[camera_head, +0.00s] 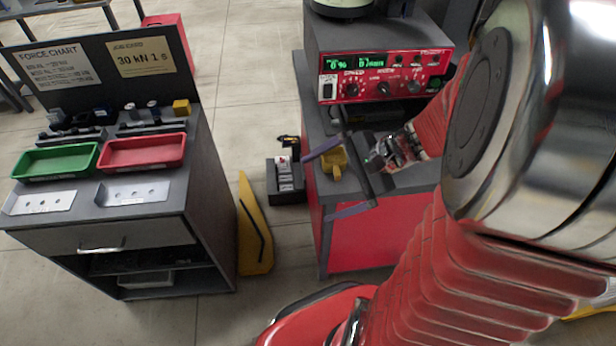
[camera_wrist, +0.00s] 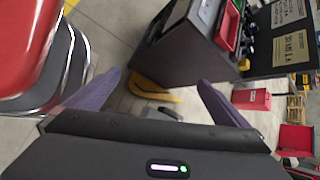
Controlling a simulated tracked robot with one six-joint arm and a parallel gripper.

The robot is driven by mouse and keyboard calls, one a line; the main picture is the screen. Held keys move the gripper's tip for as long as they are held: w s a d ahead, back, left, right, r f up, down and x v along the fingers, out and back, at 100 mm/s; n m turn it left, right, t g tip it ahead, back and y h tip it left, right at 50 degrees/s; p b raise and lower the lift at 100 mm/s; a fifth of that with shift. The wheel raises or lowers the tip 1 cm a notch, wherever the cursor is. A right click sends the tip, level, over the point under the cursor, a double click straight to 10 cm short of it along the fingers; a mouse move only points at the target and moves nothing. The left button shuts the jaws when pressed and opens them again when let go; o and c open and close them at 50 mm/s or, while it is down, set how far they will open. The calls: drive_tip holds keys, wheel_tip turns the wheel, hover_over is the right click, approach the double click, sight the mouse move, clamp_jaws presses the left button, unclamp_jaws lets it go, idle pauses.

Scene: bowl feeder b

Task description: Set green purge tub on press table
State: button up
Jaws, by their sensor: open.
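A shallow green tub (camera_head: 56,161) sits on the grey table (camera_head: 180,205) at the left, under the sign reading FORCE CHART. A red tub (camera_head: 142,152) of the same shape stands beside it on the right. A small strip of green shows at the top of the wrist view, by the red tub (camera_wrist: 229,28). My gripper (camera_head: 316,187) is open, with its two purple fingers wide apart and nothing between them. It is well to the right of the green tub, by the left edge of the other bench. In the wrist view the fingers (camera_wrist: 159,82) are also apart.
The bench (camera_head: 365,240) at the right holds a red control panel (camera_head: 385,75) and a yellow part (camera_head: 334,162) behind my gripper. A yellow wedge-shaped piece (camera_head: 254,225) and a dark box (camera_head: 287,180) stand on the floor between table and bench. Metal plates (camera_head: 132,193) lie before the tubs.

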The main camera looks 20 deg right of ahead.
drive_tip(key=s+a+r+n+h, duration=0.2)
drive_tip(key=a+r+n+h, duration=0.1)
drive_tip(key=r+n, duration=0.3)
drive_tip(key=s+a+r+n+h, duration=0.3)
drive_tip(key=r+n, duration=0.3)
drive_tip(key=n, duration=0.4)
drive_tip(key=shift+s+a+t+h, duration=0.3)
drive_tip(key=shift+t+h, duration=0.1)
drive_tip(key=shift+h, duration=0.4)
